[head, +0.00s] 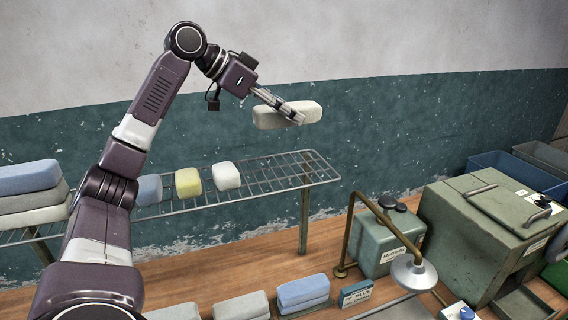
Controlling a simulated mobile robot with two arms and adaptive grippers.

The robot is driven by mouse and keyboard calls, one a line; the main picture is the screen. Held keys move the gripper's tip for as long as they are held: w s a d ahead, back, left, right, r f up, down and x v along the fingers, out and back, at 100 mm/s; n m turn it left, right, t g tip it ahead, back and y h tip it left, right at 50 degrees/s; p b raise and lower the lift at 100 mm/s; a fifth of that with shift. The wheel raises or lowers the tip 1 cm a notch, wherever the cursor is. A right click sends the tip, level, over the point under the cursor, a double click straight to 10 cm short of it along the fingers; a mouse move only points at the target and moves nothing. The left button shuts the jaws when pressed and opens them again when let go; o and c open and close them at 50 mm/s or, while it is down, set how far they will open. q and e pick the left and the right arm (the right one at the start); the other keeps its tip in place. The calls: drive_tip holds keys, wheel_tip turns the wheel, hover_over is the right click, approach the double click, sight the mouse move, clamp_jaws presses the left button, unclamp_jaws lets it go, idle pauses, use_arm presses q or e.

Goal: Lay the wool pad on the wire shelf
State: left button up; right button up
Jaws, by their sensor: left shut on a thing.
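My left gripper (293,114) is shut on a cream-white pad (272,117), which looks like the wool pad. It holds the pad in the air above the right part of the wire shelf (270,173). The pad is roughly level, with a clear gap between it and the shelf. The wire shelf is a metal grid on legs; its right end is bare. My right gripper is not in view.
On the shelf stand a white block (226,176), a yellow block (188,182) and a blue block (149,190). Stacked pads (30,192) lie at its left end.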

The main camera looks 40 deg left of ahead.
use_arm(q)
wheel_tip(320, 180, down, 13)
drive_tip(key=b, duration=0.3)
idle(0.4)
drive_tip(key=shift+d, duration=0.1)
drive_tip(key=o, duration=1.2)
drive_tip(key=shift+f, duration=0.1)
drive_tip(key=shift+s, duration=0.1)
drive_tip(key=b+v, duration=0.3)
drive_tip(key=v, duration=0.1)
drive_tip(key=shift+b, duration=0.4)
drive_tip(key=b+v, duration=0.2)
drive_tip(key=v, duration=0.4)
drive_tip(key=shift+s+r, duration=0.2)
drive_tip(key=shift+r, duration=0.15)
drive_tip(key=shift+s+a+r, duration=0.4)
drive_tip(key=shift+s, duration=0.05)
